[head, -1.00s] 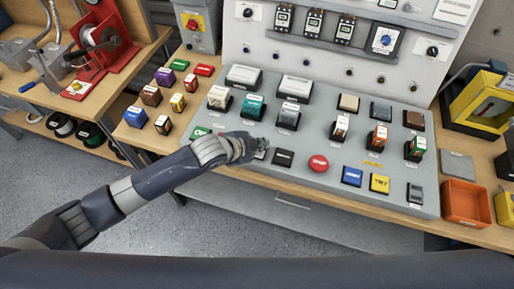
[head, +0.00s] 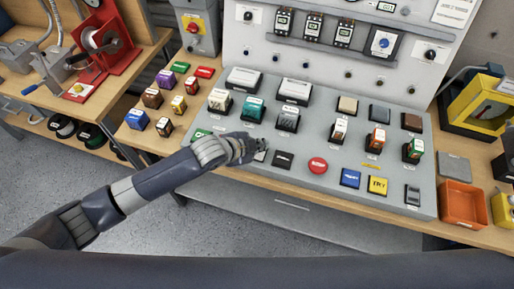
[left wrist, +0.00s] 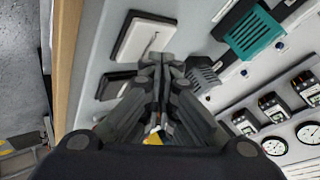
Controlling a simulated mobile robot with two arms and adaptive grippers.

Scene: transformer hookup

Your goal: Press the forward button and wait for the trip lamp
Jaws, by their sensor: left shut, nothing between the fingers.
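My left gripper (head: 254,150) is shut and empty at the front edge of the sloped grey console (head: 330,140). In the left wrist view its closed fingertips (left wrist: 160,58) overlap the edge of a pale square button (left wrist: 146,40) in a dark frame. I cannot tell whether they touch it. That button is mostly hidden by the gripper in the head view. A green button (head: 201,134) shows left of the gripper, partly behind my arm. No readable label marks the forward button. Small dark round indicators (head: 348,75) sit on the upright panel; none looks clearly lit. My right gripper is out of view.
Right of the gripper are a black button (head: 283,159), a red round button (head: 318,166), a blue button (head: 350,178) and a yellow button (head: 377,185). Coloured plug blocks (head: 253,110) stand behind. An orange tray (head: 463,203) is at the right.

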